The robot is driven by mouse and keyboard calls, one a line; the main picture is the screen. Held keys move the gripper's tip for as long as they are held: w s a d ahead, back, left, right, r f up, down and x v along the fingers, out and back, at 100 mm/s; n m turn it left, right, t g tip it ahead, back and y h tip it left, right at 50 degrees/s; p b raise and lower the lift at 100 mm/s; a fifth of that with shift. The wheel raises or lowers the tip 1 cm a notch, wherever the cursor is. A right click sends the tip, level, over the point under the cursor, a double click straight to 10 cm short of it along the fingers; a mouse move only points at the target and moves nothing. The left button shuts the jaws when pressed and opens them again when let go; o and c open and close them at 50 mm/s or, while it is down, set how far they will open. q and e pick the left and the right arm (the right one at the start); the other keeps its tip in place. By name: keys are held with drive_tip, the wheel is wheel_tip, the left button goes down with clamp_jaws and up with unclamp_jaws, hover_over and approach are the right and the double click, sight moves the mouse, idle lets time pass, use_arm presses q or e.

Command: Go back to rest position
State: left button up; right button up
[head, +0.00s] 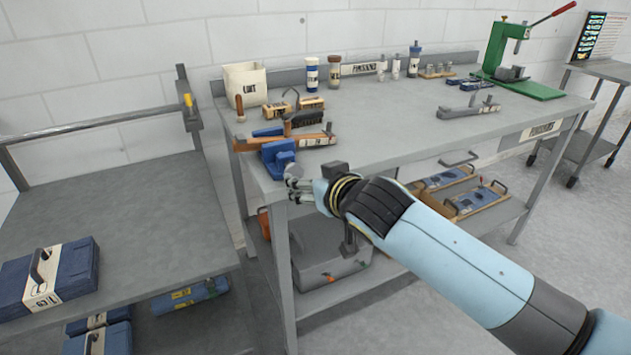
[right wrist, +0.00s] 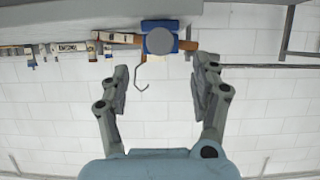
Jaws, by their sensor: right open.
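My right gripper (head: 293,187) is in front of the workbench's near left corner, just beside a blue block-like tool (head: 278,157) at the bench edge. In the right wrist view my right gripper (right wrist: 160,85) has its two fingers spread wide with nothing between them. The blue tool (right wrist: 160,42) shows beyond the fingertips there, with a grey round face toward the camera. My right arm (head: 450,255) reaches in from the lower right of the head view. My left gripper is in neither view.
The grey workbench (head: 390,130) holds brushes, bottles, a white bin (head: 245,84) and a green press (head: 520,60). A cart (head: 120,215) with a blue case (head: 50,275) stands at the left. A grey box (head: 325,255) sits on the bench's lower shelf. Open floor lies at the right.

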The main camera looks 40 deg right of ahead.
drive_tip(key=shift+s+a+r, duration=0.15)
drive_tip(key=shift+s+r, duration=0.15)
drive_tip(key=shift+s, duration=0.35)
